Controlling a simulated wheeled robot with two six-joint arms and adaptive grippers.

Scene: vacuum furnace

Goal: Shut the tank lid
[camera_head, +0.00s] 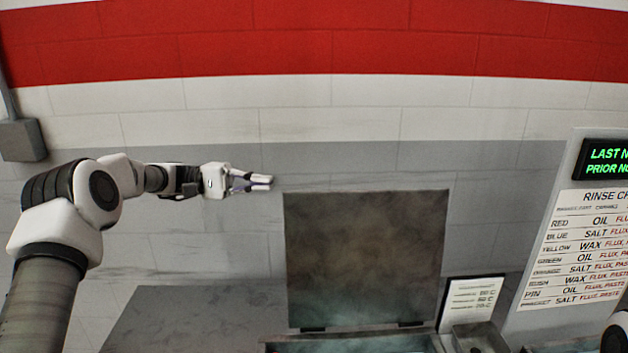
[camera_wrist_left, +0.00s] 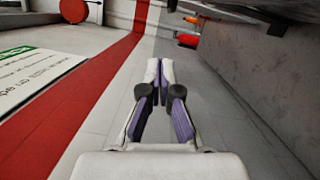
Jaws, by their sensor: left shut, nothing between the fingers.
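The tank lid (camera_head: 365,260) is a dark, stained metal plate. It stands upright and open behind the tank (camera_head: 350,343), hinged along its bottom edge. My left gripper (camera_head: 268,183) is shut and empty, just left of and slightly above the lid's upper left corner in the picture. I cannot tell its depth from the lid. In the left wrist view the closed fingers (camera_wrist_left: 159,68) point forward, and a dark slab, likely the lid (camera_wrist_left: 265,65), fills the upper right. My right gripper is not in view.
A rinse chart board (camera_head: 580,245) with a green-lit display (camera_head: 607,160) stands at the right. A small framed card (camera_head: 471,300) and open bins (camera_head: 478,336) sit right of the lid. A grey wall box (camera_head: 22,140) is at far left.

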